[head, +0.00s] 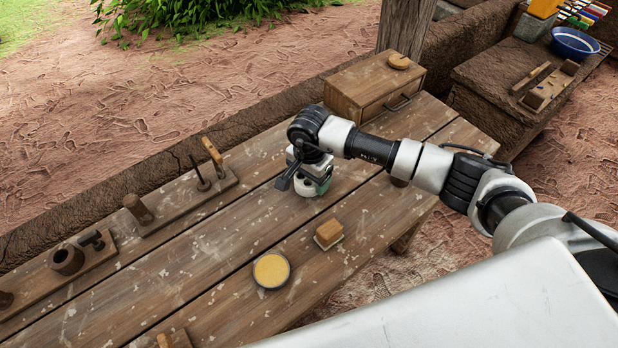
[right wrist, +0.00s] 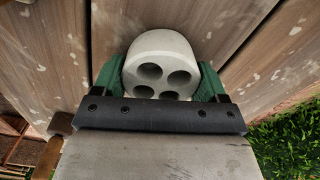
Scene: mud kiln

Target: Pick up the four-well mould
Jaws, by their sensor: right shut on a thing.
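The four-well mould (right wrist: 163,52) is a pale grey rounded block with four dark round holes, seen in the right wrist view. My right gripper (right wrist: 163,82) has its two green fingers on either side of the mould, shut on it. In the head view the right gripper (head: 312,187) is over the middle of the wooden table, with a pale part of the mould (head: 305,188) showing low between the fingers. Whether the mould touches the table is hard to tell. My left gripper is not in view.
A round dish of yellow material (head: 271,270) and a small wooden block (head: 329,234) stand on the table (head: 220,240). A wooden drawer box (head: 375,85) stands at the back right. Tool racks (head: 185,200) line the far left edge. A side bench (head: 500,75) holds a blue bowl (head: 575,43).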

